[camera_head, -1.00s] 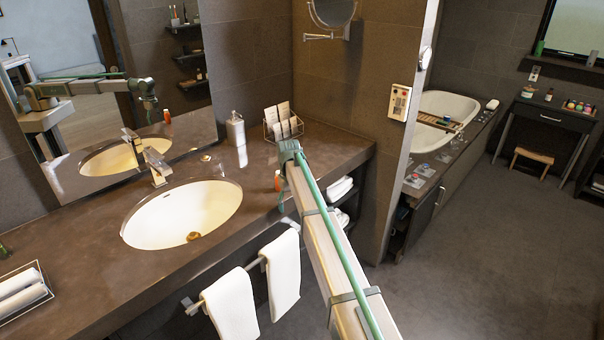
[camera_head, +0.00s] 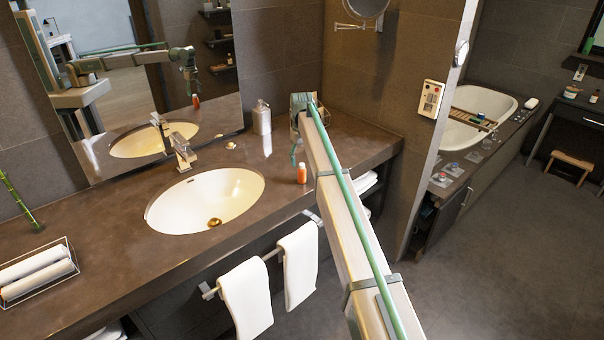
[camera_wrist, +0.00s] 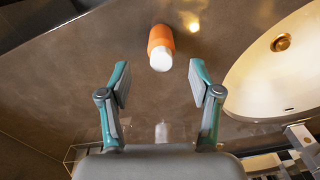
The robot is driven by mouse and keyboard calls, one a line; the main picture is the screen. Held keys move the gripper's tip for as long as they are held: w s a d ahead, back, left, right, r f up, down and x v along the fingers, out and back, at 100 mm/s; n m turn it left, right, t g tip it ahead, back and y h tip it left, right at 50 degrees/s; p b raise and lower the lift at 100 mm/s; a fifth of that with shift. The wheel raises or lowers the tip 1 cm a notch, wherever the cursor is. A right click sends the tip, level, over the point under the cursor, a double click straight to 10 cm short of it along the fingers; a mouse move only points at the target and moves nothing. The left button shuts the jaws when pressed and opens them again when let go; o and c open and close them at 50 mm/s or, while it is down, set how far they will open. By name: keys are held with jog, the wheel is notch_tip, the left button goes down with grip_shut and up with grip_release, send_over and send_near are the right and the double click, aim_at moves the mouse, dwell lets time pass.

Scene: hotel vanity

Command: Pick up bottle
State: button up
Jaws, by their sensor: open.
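A small orange bottle (camera_head: 302,173) with a white cap stands on the dark vanity counter, right of the sink. In the wrist view the bottle (camera_wrist: 161,42) is seen from above, cap toward me, just beyond the fingertips and centred between them. My gripper (camera_wrist: 160,80) is open and empty, with a clear gap to the bottle. In the head view my gripper (camera_head: 296,146) hangs above the counter just left of and above the bottle in the picture. Part of it is hidden behind my arm.
The sink (camera_head: 205,200) lies left of the bottle. A soap dispenser (camera_head: 261,117) stands at the back by the mirror. A wire rack (camera_wrist: 75,155) shows at the wrist view's lower edge. Towels (camera_head: 246,299) hang below the counter front. Counter around the bottle is clear.

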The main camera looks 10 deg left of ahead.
aim_at(302, 169)
jog(key=shift+s+f+p, duration=0.2)
jog(key=shift+f+p, duration=1.1)
jog(key=shift+f, duration=1.75)
grip_shut()
jog(key=shift+r, duration=0.15)
